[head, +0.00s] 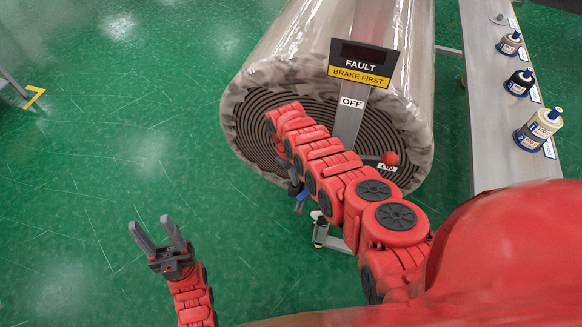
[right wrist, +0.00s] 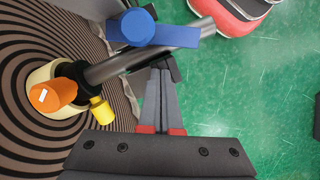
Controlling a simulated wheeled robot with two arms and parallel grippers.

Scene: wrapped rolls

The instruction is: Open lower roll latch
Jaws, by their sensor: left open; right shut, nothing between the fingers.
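The wrapped roll (head: 315,65) shows its ringed end face in the head view. In the right wrist view, a grey bar (right wrist: 125,66) runs out from the roll's core, with a blue handle (right wrist: 138,27) near it. An orange piece (right wrist: 50,95) and a yellow knob (right wrist: 102,111) sit at the core. I cannot tell which part is the latch. My right gripper (right wrist: 160,75) is shut and empty, its tips just below the bar; contact is unclear. In the head view my right arm covers much of the roll's face. My left gripper (head: 158,238) is open and empty above the floor.
A sign reading FAULT, BRAKE FIRST (head: 362,65) stands above an OFF label (head: 352,102) on the post. A red ball knob (head: 390,158) is right of my right arm. Several bottles stand on a grey shelf (head: 488,95) at right.

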